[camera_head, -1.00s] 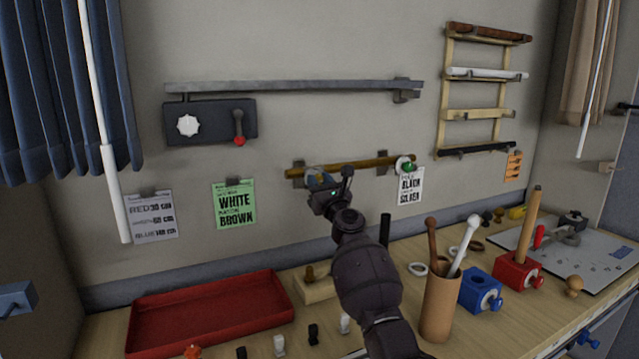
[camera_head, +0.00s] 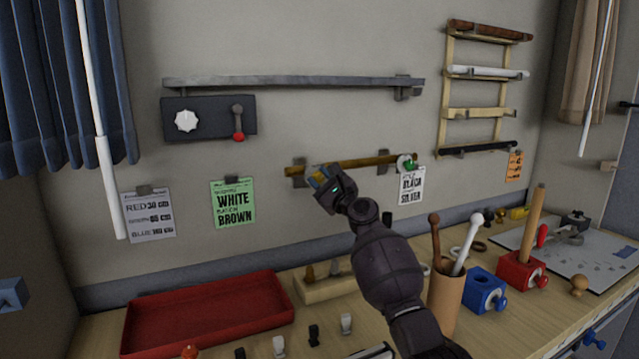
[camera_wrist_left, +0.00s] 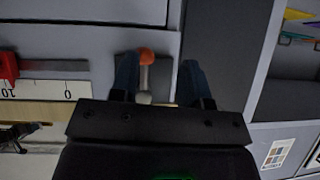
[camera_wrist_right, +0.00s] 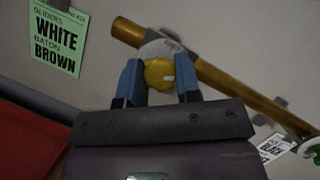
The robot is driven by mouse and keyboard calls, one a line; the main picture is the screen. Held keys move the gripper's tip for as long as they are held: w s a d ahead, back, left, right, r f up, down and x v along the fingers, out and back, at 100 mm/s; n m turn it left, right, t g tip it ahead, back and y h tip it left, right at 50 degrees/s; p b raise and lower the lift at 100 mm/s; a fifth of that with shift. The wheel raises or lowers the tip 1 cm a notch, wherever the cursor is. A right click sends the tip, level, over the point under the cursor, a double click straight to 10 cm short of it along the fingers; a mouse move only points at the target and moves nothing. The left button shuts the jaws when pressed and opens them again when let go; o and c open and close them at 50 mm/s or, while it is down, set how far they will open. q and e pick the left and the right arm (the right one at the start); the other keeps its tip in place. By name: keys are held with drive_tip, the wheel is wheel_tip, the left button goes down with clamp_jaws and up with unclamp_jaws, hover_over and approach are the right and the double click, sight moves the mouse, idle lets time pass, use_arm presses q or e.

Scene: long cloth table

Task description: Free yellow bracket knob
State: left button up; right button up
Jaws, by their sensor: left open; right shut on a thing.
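The yellow knob (camera_wrist_right: 158,73) sits on a round grey bracket piece at the wooden-brown rod (camera_wrist_right: 240,88) on the wall. My right gripper (camera_wrist_right: 158,80) has its blue fingers on both sides of the knob and is shut on it. In the head view my right gripper (camera_head: 322,180) is at the left part of the rod (camera_head: 375,162), and the knob is mostly hidden by it. My left gripper (camera_wrist_left: 155,75) is open. An orange-tipped light piece (camera_wrist_left: 146,60) shows between its fingers; I cannot tell how far off it is.
A red tray (camera_head: 205,318) lies on the table below. A cup with sticks (camera_head: 445,300), a blue block (camera_head: 482,290) and a red block (camera_head: 520,272) stand at right. A green sign (camera_head: 233,203) hangs left of the rod; a grey rail (camera_head: 290,84) runs above.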

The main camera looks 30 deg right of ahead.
drive_tip(key=n, duration=0.2)
drive_tip(key=shift+n+g+y, duration=0.3)
drive_tip(key=shift+g, duration=0.1)
drive_tip(key=shift+n+g+y, duration=0.4)
drive_tip(key=shift+n, duration=0.7)
drive_tip(key=n+g, duration=0.1)
drive_tip(key=n, duration=0.2)
drive_tip(key=n+g+p, duration=0.1)
drive_tip(key=n, duration=0.2)
drive_tip(key=shift+r, duration=0.15)
drive_tip(key=shift+n+g+p, duration=0.3)
drive_tip(key=shift+n+g, duration=0.1)
drive_tip(key=shift+n, duration=0.9)
